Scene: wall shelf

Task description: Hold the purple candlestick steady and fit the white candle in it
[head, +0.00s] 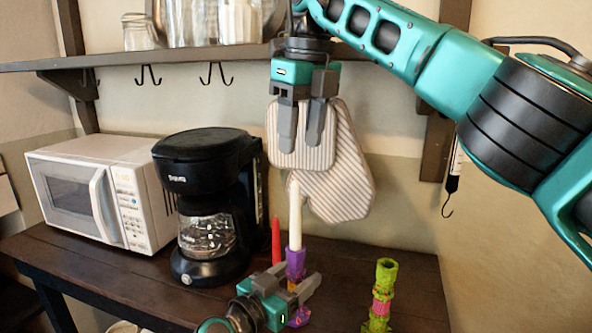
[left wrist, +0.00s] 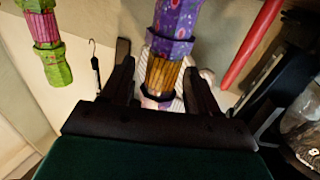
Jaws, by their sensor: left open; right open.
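The purple candlestick (head: 296,262) stands upright on the dark table, with orange and purple bands lower down. The white candle (head: 295,215) stands upright at its top, apparently seated in it; the joint is too small to judge closely. My left gripper (head: 293,281) is open, with its fingers on either side of the candlestick's lower part. In the left wrist view the candlestick (left wrist: 176,22) passes between the open fingers, with gaps showing beside its orange section. My right gripper (head: 302,138) is open and empty, pointing down above the candle and apart from it.
A red candle (head: 276,240) stands just left of the candlestick. A green and pink candlestick (head: 381,295) is to the right. A black coffee maker (head: 205,190) and white microwave (head: 100,195) stand left. Striped mitts (head: 335,180) hang behind, below a wall shelf (head: 120,58).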

